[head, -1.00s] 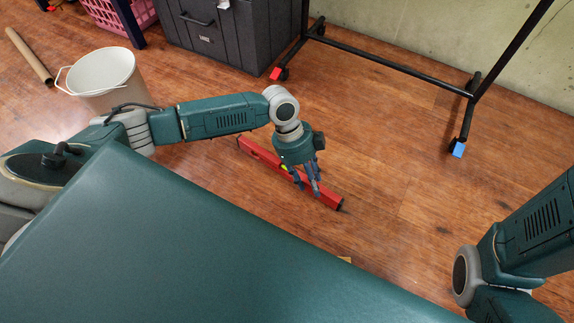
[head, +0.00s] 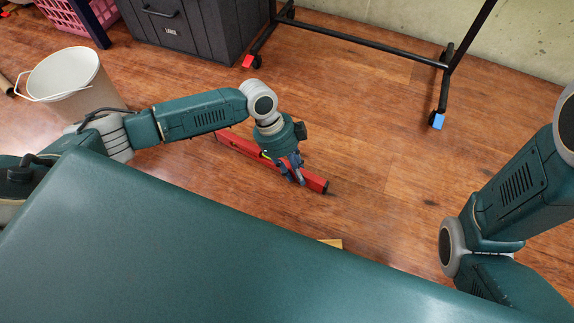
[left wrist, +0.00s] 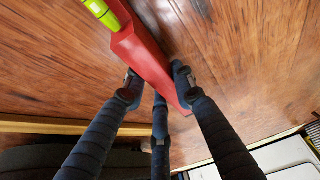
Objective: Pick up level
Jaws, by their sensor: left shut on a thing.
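The level is a long red bar with a yellow-green vial, lying slantwise in the head view (head: 238,144), left end farther away. My left gripper (head: 293,172) is shut on it, nearer its right end. In the left wrist view, the dark fingers (left wrist: 157,84) sit on both sides of the level (left wrist: 143,55) near one end. The vial is at the top of that view. The level is at or close above the wooden floor; I cannot tell which. My right arm shows at the right, but its gripper is out of view.
A pale bucket (head: 68,82) stands at the left. A dark storage box (head: 190,25) and a pink basket (head: 95,14) are at the back. A black wheeled rack (head: 360,40) stands behind the level. A wooden piece (head: 331,243) shows nearer me. The floor right of the level is clear.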

